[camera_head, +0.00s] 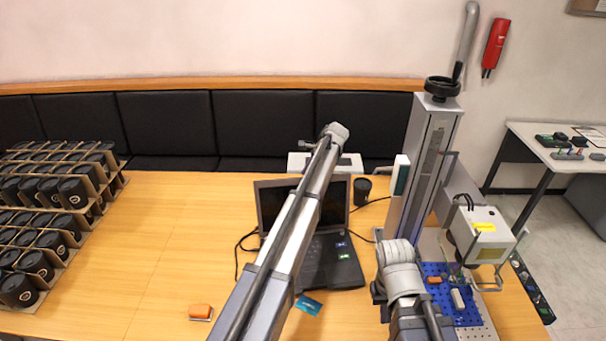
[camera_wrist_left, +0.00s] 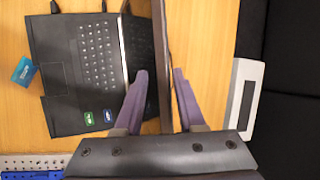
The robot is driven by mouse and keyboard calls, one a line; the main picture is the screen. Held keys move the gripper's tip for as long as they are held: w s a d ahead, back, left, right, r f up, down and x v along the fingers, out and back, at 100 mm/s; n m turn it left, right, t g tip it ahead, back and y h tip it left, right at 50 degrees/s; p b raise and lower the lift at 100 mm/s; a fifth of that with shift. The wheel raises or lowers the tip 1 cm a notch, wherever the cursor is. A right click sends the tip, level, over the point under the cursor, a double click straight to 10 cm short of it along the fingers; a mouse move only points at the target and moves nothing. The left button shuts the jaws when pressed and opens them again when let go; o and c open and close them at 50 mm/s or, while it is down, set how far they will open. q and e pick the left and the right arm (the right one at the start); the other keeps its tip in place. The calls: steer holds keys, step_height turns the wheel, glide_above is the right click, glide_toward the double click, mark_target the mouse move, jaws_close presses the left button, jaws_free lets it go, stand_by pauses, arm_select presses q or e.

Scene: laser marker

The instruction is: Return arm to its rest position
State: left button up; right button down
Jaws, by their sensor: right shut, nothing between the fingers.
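My left arm (camera_head: 290,235) reaches up over the open laptop (camera_head: 335,265), and its own wrist hides the left gripper in the head view. In the left wrist view the two purple fingers of my left gripper (camera_wrist_left: 160,73) are apart. The edge of the laptop's raised lid (camera_wrist_left: 160,60) shows between them; I cannot tell whether they touch it. My right arm comes in from the bottom, left of the blue perforated board (camera_head: 468,315). Its right gripper (camera_head: 380,297) is shut and empty, mostly hidden by the wrist.
A tall grey column with a crank and the white laser head (camera_head: 480,235) stands at the right. Racks of black cups (camera_head: 50,195) fill the left. An orange block (camera_head: 200,311), a teal card (camera_head: 308,305) and a black cup (camera_head: 362,190) are on the table. The left-centre is clear.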

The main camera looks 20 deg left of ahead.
arm_select(q)
steer(key=shift+d+r, duration=0.25)
steer(key=shift+r, duration=0.2)
steer(key=s+d+f+n+h+b, duration=0.1)
steer(key=s+d, duration=0.6)
steer(key=s, duration=0.7)
steer(key=s+d+f+n+h+b, duration=0.1)
steer(key=s+d, duration=0.6)
steer(key=s, duration=0.8)
steer(key=s+d+f+n+g+h+b, duration=0.1)
steer(key=s+d+f+n, duration=0.3)
steer(key=s, duration=1.1)
steer(key=d+n+h, duration=0.1)
steer(key=d+n, duration=0.1)
steer(key=d, duration=0.1)
steer(key=shift+s+d, duration=0.1)
